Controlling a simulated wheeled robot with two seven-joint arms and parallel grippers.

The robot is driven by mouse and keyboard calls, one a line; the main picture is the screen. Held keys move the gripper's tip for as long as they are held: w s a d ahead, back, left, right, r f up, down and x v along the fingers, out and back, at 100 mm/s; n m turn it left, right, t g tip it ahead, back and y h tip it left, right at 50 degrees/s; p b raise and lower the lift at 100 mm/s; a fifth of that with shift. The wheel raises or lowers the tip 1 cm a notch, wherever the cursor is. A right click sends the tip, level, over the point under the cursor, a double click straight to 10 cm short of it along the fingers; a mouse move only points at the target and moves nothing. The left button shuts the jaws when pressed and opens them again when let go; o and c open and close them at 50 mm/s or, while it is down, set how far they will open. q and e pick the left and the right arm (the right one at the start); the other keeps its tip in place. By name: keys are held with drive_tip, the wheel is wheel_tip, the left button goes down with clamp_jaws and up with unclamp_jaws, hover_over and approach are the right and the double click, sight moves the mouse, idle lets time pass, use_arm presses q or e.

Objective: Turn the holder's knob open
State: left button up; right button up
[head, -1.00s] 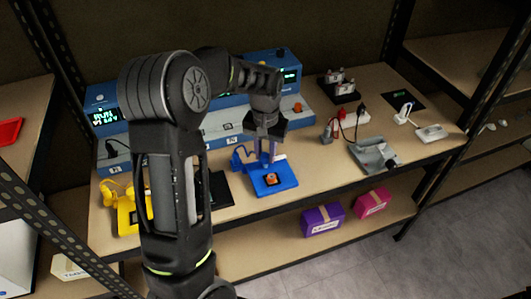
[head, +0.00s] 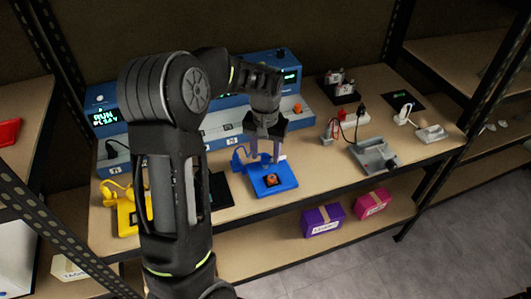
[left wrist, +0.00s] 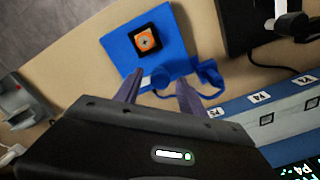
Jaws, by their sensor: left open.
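A blue holder (head: 285,183) lies on the bench, with a dark square with an orange centre (head: 272,180) on its plate. The holder shows in the left wrist view (left wrist: 122,50) with the orange-centred square (left wrist: 146,41). A small rounded blue part, apparently the knob (left wrist: 160,77), sits at the plate's edge nearest my gripper. My left gripper (head: 265,159) points down over the back of the holder, open, with nothing held. In the left wrist view its fingertips (left wrist: 160,82) lie on either side of the knob; contact cannot be told. My right gripper is not in view.
A blue instrument row with displays (head: 222,127) stands behind the holder. A yellow holder (head: 127,218) is left, partly behind my arm, and a black pad (head: 220,190) is beside the blue holder. A grey holder (head: 374,157) lies right. Bare bench lies between the blue and grey holders.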

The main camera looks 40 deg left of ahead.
sight(266, 156)
use_arm(q)
wheel_tip(266, 156, up, 8)
drive_tip(key=shift+f, duration=0.2)
idle(0.7)
